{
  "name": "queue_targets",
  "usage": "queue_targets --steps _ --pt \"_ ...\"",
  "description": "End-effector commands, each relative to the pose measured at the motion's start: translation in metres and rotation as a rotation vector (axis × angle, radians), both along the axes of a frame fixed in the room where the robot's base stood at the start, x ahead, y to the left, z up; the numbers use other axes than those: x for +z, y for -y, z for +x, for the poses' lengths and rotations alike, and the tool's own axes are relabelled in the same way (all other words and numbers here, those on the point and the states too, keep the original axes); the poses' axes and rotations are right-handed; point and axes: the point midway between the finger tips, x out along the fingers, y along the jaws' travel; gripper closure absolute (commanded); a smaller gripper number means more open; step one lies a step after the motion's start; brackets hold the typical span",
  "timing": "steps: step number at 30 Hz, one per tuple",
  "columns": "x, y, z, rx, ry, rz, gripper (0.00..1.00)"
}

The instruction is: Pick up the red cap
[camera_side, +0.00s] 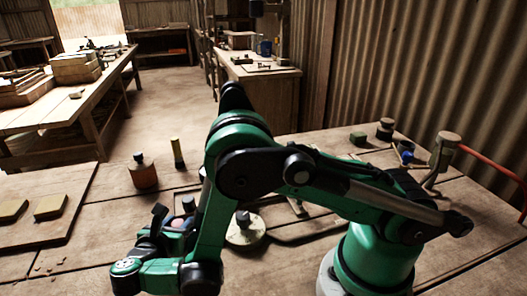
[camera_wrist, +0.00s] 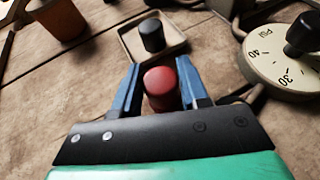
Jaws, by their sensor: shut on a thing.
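The red cap (camera_wrist: 160,86) sits between the two blue jaws of my gripper (camera_wrist: 161,66) in the wrist view, and the jaws are shut on it. Its round top faces the camera; its lower part is hidden by the gripper body. In the side view my gripper (camera_side: 163,226) is low over the bench at the lower left of my arm. I cannot tell there whether the cap touches the bench.
A small square tray (camera_wrist: 130,45) with a dark cap (camera_wrist: 152,34) lies just beyond the jaws. A dial marked PSI (camera_wrist: 268,68) with a black knob is at right. A brown bottle (camera_side: 143,172) and a yellow-green tube (camera_side: 177,153) stand behind my gripper. Tiles (camera_side: 50,207) lie on a board at left.

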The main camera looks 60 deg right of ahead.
Motion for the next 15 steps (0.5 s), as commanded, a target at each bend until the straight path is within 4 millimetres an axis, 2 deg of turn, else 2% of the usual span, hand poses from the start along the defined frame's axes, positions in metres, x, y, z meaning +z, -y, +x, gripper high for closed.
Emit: queue_targets --steps 8,11,15 --pt "0.017 0.000 0.000 0.000 0.000 0.000 1.00" --pt "0.031 0.000 0.000 0.000 0.000 0.000 1.00" --pt "0.059 0.000 -0.001 0.000 0.000 0.000 1.00"
